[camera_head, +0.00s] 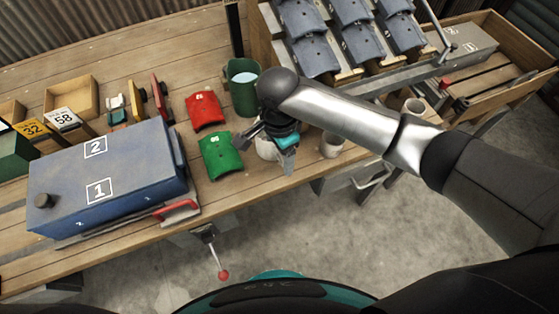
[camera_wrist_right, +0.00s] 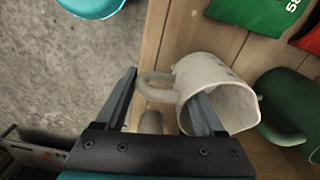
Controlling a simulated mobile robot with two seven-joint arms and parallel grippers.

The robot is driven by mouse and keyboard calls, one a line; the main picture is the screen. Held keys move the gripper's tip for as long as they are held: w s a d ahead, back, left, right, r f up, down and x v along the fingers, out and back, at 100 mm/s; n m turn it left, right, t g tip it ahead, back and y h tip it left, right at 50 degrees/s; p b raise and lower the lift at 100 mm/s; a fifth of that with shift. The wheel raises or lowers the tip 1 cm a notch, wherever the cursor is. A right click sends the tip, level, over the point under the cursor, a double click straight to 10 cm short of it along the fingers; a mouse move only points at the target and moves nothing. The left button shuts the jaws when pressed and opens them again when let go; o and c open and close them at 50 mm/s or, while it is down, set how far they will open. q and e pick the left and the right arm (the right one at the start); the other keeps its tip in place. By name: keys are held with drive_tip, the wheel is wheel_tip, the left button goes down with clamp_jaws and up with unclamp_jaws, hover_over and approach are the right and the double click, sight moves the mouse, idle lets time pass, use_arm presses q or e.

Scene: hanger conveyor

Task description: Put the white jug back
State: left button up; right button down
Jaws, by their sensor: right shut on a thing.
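The white jug (camera_wrist_right: 215,78) shows in the right wrist view, with its handle (camera_wrist_right: 156,84) toward the left. In the head view the jug (camera_head: 265,148) stands near the table's front edge, partly hidden by my right gripper (camera_head: 284,148). Whether the jug touches the table is hard to tell. My left gripper is not in view.
A green mug (camera_head: 241,90) stands behind the jug. Red (camera_head: 205,110) and green (camera_head: 220,155) curved plates lie to its left. A small white cup (camera_head: 332,144) stands to the right. A blue box (camera_head: 130,185) fills the left. A rack of blue plates (camera_head: 350,35) is at the back.

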sight(279, 159)
drive_tip(key=f, duration=0.1)
drive_tip(key=f+b, duration=0.1)
drive_tip(key=f, duration=0.1)
drive_tip(key=shift+w+a+f+b, duration=0.1)
drive_tip(key=shift+w+f+b, duration=0.15)
drive_tip(key=shift+f+b, duration=0.05)
unclamp_jaws()
wheel_tip(279, 159, up, 12)
drive_tip(key=p, duration=0.4)
drive_tip(key=shift+a+r, duration=0.1)
